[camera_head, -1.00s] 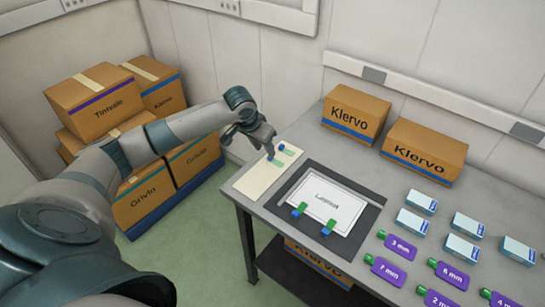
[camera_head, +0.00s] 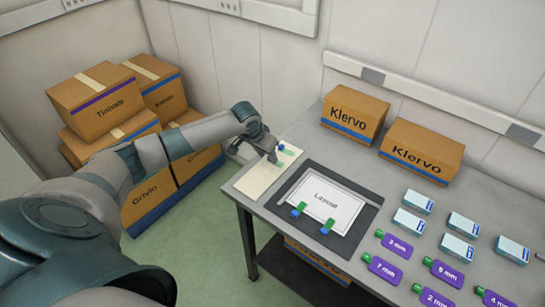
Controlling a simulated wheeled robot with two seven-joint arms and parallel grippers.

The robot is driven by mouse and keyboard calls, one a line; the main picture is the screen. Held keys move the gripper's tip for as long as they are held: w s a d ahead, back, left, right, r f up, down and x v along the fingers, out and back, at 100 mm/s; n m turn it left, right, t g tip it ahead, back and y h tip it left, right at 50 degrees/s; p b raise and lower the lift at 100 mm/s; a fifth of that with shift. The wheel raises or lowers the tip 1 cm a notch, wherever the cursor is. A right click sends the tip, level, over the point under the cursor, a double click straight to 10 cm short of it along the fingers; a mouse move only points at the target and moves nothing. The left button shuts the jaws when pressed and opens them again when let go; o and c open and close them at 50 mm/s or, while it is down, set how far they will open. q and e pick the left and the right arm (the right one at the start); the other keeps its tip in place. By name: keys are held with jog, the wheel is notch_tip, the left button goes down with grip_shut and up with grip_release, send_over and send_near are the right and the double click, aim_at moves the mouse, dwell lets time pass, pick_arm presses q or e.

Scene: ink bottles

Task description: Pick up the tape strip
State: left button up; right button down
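A cream pad (camera_head: 254,182) lies at the table's left end. Near its far end is a small green tape strip (camera_head: 289,153) with a blue tab (camera_head: 281,146); another bit of green (camera_head: 279,164) shows close by, partly hidden by my gripper. My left gripper (camera_head: 271,157) is low over the pad's far end, right beside these strips. It is too small to tell whether its fingers are open or shut, or touching a strip. My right gripper is not in view.
A white "Layout" sheet (camera_head: 323,205) lies on a dark board (camera_head: 368,216), with two green-and-blue pieces (camera_head: 299,209) (camera_head: 327,226) at its near edge. Klervo boxes (camera_head: 355,113) (camera_head: 421,150) stand at the back.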

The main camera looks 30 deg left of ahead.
pick_arm(q)
jog(key=shift+w+f, duration=0.1)
jog(key=shift+f, duration=0.25)
jog(key=c, duration=0.8)
jog(key=shift+r, duration=0.1)
